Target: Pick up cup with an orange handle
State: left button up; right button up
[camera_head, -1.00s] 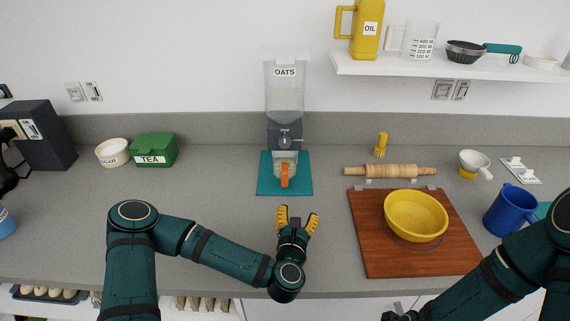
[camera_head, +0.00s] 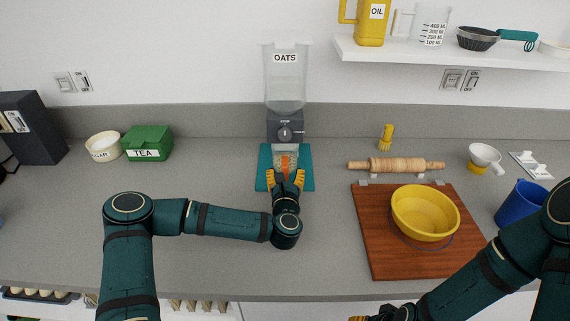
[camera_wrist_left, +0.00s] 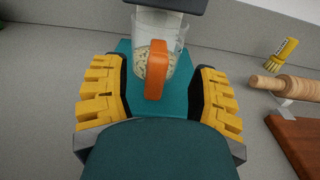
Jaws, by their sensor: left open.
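The cup (camera_wrist_left: 176,40) is clear, with an orange handle (camera_wrist_left: 157,68) facing my left gripper, and it holds oats. It stands upright on a teal mat (camera_head: 264,157) under the oats dispenser (camera_head: 286,85). In the head view the orange handle (camera_head: 285,162) shows just beyond my left gripper (camera_head: 286,179). In the left wrist view the yellow fingers of the left gripper (camera_wrist_left: 160,92) are apart, one on each side of the handle, with no visible contact. My right gripper (camera_head: 385,315) is at the bottom edge, mostly cut off.
A cutting board (camera_head: 375,245) with a yellow bowl (camera_head: 425,215) lies to the right, with a rolling pin (camera_head: 395,165) behind it. A green tea box (camera_head: 148,143) and a sugar bowl (camera_head: 103,146) stand at left. The counter between is clear.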

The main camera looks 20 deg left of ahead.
aim_at(285, 169)
pick_arm(q)
jog(key=shift+x, duration=2.55)
jog(key=shift+o, duration=0.2)
jog(key=shift+s+a+f, duration=0.1)
grip_shut()
